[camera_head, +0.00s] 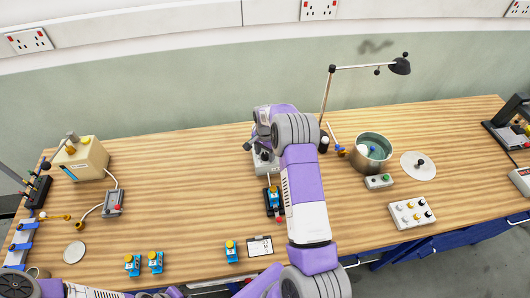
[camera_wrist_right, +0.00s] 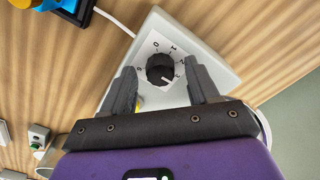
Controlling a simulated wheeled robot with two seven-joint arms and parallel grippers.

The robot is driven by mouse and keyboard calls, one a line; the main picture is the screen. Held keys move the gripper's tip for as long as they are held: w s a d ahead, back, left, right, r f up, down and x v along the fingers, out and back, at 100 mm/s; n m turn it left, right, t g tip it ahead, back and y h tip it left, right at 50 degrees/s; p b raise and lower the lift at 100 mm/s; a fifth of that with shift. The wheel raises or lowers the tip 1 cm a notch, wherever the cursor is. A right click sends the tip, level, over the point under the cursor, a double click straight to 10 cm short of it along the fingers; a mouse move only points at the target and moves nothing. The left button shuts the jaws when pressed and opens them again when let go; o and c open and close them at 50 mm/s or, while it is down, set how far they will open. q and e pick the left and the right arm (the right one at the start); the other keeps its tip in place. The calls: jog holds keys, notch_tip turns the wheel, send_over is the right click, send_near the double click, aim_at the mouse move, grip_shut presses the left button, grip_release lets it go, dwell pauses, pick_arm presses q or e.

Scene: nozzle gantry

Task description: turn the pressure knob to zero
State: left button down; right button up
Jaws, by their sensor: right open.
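The pressure knob (camera_wrist_right: 160,68) is a round black knob on a white marked dial. It sits on a pale grey box (camera_wrist_right: 205,52), which also shows on the bench in the camera_head view (camera_head: 266,167). My right gripper (camera_wrist_right: 161,70) is open, one finger on each side of the knob with gaps visible. Whether the fingertips are level with the knob I cannot tell. In the camera_head view, my right arm partly covers the box. My left gripper is out of view.
A blue and black device (camera_head: 273,201) stands just in front of the box. A metal pot (camera_head: 371,154), a lamp (camera_head: 400,66) and a button panel (camera_head: 411,213) are to the right. A beige box (camera_head: 80,160) stands at the left.

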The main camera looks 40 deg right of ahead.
jog(key=c, duration=1)
jog(key=shift+c, duration=0.2)
